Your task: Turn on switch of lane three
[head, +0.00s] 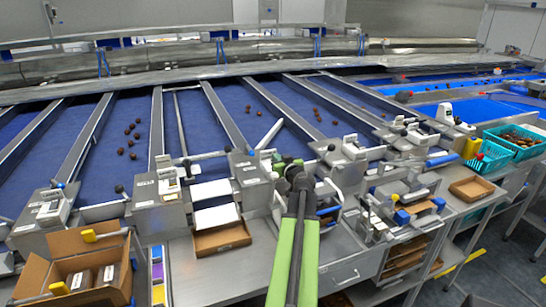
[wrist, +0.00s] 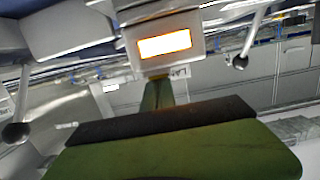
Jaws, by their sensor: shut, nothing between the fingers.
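My gripper (head: 287,161) is shut and empty, reaching over the machine's front edge near the middle of the head view. Close by on its left is a grey control box (head: 250,168) with a white label. In the wrist view my shut green fingers (wrist: 158,92) point at a pale box with a lit orange-white rectangular switch face (wrist: 165,43). The fingertips appear just below that face; I cannot tell whether they touch it. Similar boxes stand at other lane ends, such as one at left (head: 158,190). I see no readable lane number.
Black ball-ended levers flank the lit face in the wrist view, at left (wrist: 15,132) and right (wrist: 240,61). Blue lanes (head: 200,135) carry scattered dates (head: 133,130). A cardboard box (head: 75,255), a shallow wooden tray (head: 222,238) and teal baskets (head: 488,157) stand along the front.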

